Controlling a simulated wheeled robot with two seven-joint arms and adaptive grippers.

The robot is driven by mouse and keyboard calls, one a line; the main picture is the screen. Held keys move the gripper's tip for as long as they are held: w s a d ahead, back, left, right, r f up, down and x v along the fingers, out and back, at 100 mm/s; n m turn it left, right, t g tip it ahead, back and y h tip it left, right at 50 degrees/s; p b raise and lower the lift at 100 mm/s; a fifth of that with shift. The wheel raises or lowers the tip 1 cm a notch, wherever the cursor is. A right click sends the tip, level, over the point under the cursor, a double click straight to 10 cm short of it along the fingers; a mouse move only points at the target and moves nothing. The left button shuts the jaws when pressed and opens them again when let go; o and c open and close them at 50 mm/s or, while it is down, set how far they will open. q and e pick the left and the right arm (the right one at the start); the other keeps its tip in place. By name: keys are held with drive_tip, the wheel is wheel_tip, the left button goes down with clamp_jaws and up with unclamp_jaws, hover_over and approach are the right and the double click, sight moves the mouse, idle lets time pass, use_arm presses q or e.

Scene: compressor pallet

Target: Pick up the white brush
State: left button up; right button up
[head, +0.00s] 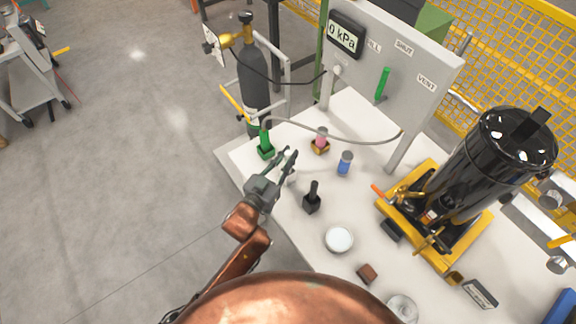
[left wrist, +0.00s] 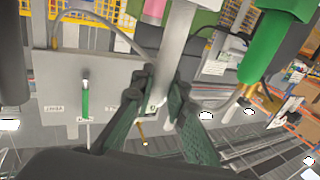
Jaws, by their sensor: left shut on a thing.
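The white brush (left wrist: 174,55) shows in the left wrist view as a pale, slim handle between the two dark fingers of my left gripper (left wrist: 158,108). In the head view my left gripper (head: 287,158) is over the left end of the white table, shut on the brush, of which only a small pale part (head: 288,154) shows. The fingers hide much of it, and I cannot tell whether it touches the table. My right gripper is not in view.
A green-handled item (head: 265,144) stands close left of the gripper. A pink bottle (head: 321,137), a blue bottle (head: 345,162) and a black-handled item (head: 313,196) stand to its right. The grey gauge panel (head: 390,65) and black compressor tank (head: 490,165) are further right.

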use_arm(q)
clamp_jaws()
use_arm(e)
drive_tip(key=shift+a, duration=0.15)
use_arm(q)
wheel_tip(320, 180, up, 10)
drive_tip(key=p, duration=0.3)
drive_tip(key=shift+p, duration=0.3)
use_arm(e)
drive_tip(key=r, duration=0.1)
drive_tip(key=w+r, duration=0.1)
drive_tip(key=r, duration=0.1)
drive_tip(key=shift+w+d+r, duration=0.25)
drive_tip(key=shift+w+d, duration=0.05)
